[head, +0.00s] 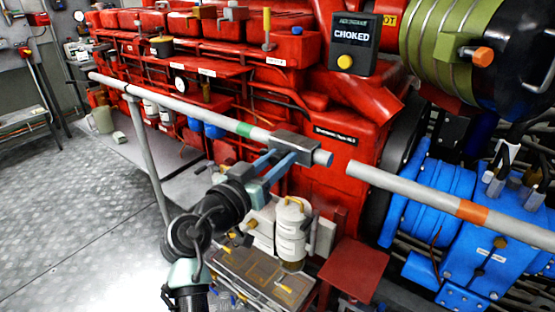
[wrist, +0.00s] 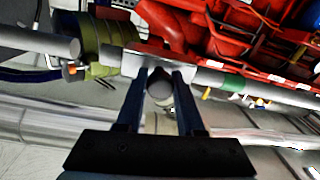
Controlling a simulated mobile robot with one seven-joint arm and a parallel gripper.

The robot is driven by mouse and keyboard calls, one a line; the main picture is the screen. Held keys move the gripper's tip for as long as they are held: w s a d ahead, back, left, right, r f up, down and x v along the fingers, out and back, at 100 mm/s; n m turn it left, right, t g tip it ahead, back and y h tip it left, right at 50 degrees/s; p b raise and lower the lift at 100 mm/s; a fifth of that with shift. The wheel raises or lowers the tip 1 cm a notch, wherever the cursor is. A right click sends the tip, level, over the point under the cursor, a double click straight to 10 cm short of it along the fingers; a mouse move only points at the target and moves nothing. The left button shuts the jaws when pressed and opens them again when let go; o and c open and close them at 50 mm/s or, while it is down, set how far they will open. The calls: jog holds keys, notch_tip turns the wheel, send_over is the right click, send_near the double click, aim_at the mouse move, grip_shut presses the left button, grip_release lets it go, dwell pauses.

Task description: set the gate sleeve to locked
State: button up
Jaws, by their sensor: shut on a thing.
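The gate sleeve (head: 295,147) is a grey block around the left handrail (head: 180,104), close to that rail's blue-grey open end. A gap separates this end from the right rail (head: 410,191). A green band (head: 245,130) lies left of the sleeve, and an orange band (head: 472,212) is on the right rail. My gripper (head: 276,159) reaches up from the lower left and is shut on the sleeve. In the wrist view, the two fingers (wrist: 163,80) meet the sleeve (wrist: 120,62), with a round grey part between them. The finger contact is partly hidden.
The red engine (head: 350,140) stands close behind the rail. A black "CHOKED" box (head: 354,44) hangs above. A rail post (head: 150,160) stands left. White canisters (head: 292,230) and a red stool (head: 353,267) are below. The floor at left (head: 80,200) is clear.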

grip_shut()
dwell(0.8)
jog(key=s+d, duration=0.6)
jog(key=d, duration=0.2)
jog(key=shift+d+f+p, duration=0.15)
jog(key=shift+d+p, duration=0.1)
jog(key=shift+p, duration=0.05)
jog(key=o, duration=0.9)
grip_release()
jog(key=shift+s, duration=0.15)
